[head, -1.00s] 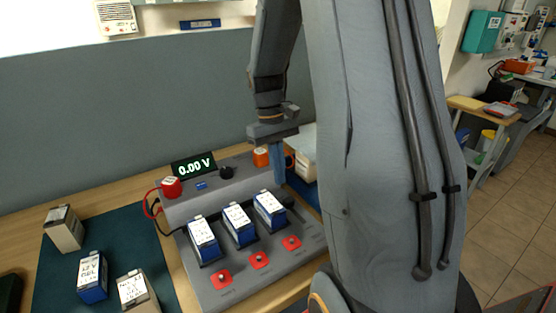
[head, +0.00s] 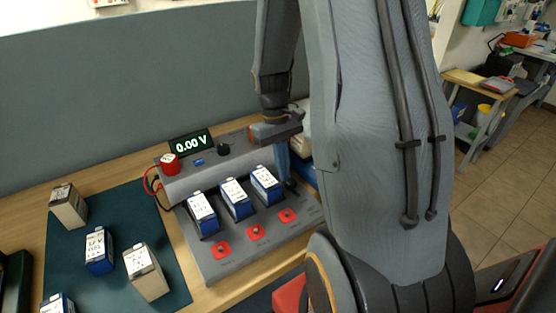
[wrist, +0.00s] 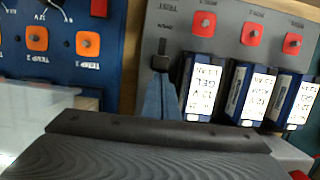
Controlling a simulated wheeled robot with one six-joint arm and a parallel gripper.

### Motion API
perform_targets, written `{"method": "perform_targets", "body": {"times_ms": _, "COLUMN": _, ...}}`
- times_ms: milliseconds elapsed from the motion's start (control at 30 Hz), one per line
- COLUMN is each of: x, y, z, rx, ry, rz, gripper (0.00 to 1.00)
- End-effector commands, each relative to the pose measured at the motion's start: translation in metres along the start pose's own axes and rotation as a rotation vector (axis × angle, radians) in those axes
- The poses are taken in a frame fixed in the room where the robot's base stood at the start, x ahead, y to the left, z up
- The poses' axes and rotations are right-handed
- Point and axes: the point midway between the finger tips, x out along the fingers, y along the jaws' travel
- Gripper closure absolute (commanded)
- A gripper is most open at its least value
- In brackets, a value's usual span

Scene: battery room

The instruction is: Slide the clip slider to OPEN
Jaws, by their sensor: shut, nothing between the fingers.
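The grey test bench (head: 225,258) holds three blue-and-white batteries in a row, and its display (head: 190,143) reads 0.00 V. A black sliding handle (wrist: 160,62), which looks like the clip slider, sits at the end of a short slot on the grey panel in the wrist view. Its OPEN marking is not legible. My gripper (head: 287,178) points down at the bench's right end, beside the rightmost battery (head: 266,183). Its blue fingers (wrist: 160,88) are shut and empty, right by the slider handle. Whether they touch it I cannot tell.
Red square pads (head: 256,231) line the bench's front. A red button (head: 169,163) and black knob (head: 223,149) are behind. Loose batteries (head: 145,272) stand on the dark green mat (head: 120,232) at left. A blue panel with orange pads (wrist: 88,43) borders the bench.

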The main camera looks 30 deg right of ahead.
Motion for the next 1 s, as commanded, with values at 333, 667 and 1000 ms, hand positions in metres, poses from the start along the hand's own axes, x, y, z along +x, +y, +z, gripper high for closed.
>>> {"method": "perform_targets", "body": {"times_ms": 333, "x": 0.007, "y": 0.0, "z": 0.027, "rx": -0.002, "ry": -0.002, "rz": 0.0, "gripper": 1.0}}
{"method": "perform_targets", "body": {"times_ms": 667, "x": 0.004, "y": -0.001, "z": 0.03, "rx": -0.002, "ry": -0.009, "rz": -0.002, "gripper": 1.0}}
{"method": "perform_targets", "body": {"times_ms": 1000, "x": -0.037, "y": -0.001, "z": 0.032, "rx": -0.003, "ry": -0.002, "rz": 0.001, "gripper": 1.0}}
